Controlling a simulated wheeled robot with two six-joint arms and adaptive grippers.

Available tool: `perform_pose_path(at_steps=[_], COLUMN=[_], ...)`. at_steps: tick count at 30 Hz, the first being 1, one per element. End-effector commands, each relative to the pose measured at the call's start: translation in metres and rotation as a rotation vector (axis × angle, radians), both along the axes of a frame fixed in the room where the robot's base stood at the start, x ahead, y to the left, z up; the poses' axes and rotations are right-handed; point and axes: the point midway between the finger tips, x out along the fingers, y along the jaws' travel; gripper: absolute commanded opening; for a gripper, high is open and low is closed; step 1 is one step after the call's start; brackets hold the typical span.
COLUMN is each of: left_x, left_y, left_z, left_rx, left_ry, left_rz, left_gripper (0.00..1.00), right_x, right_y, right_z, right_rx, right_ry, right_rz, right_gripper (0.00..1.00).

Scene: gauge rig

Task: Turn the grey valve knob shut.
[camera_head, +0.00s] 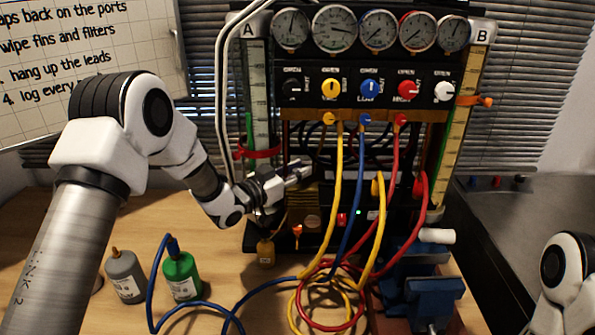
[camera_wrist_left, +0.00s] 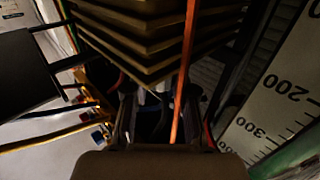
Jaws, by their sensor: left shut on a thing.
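On the upright panel a row of knobs shows in the head view: black (camera_head: 291,87), yellow (camera_head: 330,88), blue (camera_head: 370,88), red (camera_head: 407,89) and white (camera_head: 444,91). I cannot tell any of them as plainly grey. Each has small lettering beside it. My left gripper (camera_head: 299,172) is well below this row, in front of the lower rig and left of the hanging hoses. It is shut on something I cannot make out. In the left wrist view its fingers (camera_wrist_left: 158,112) are dark, with an orange strip (camera_wrist_left: 188,60) crossing there. My right gripper is out of view.
Yellow (camera_head: 337,190), blue (camera_head: 352,205) and red (camera_head: 424,240) hoses hang from the panel and coil on the table. Green (camera_head: 181,277) and grey (camera_head: 124,277) bottles stand at front left. Dark ribbed fins (camera_wrist_left: 150,45) and a scale (camera_wrist_left: 270,110) are close in the wrist view.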

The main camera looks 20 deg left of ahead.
Motion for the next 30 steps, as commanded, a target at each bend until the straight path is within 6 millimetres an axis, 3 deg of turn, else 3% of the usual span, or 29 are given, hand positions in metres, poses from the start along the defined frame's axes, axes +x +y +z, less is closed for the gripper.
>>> perform_pose_path(at_steps=[10, 11, 12, 23, 26, 30], left_x=[0.001, 0.001, 0.001, -0.002, -0.012, -0.04], left_y=[0.0, 0.0, 0.0, 0.002, 0.009, 0.026], left_z=[0.002, 0.002, 0.001, 0.001, 0.001, 0.001], left_rx=[-0.001, -0.001, -0.001, -0.001, -0.003, -0.006], left_ry=[-0.004, -0.004, -0.003, 0.0, 0.001, 0.001], left_rz=[-0.001, -0.001, -0.001, 0.0, 0.002, 0.003], left_gripper=[0.0, 0.36, 0.5, 0.52, 0.52, 0.52], right_x=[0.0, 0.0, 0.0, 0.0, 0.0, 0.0], right_y=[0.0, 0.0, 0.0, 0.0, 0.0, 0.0], right_z=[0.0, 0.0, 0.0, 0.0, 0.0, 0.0], right_rx=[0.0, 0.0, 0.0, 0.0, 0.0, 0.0], right_ry=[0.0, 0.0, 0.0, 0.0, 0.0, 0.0], right_rz=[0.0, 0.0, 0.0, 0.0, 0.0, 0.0], right_gripper=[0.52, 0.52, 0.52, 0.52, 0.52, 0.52])
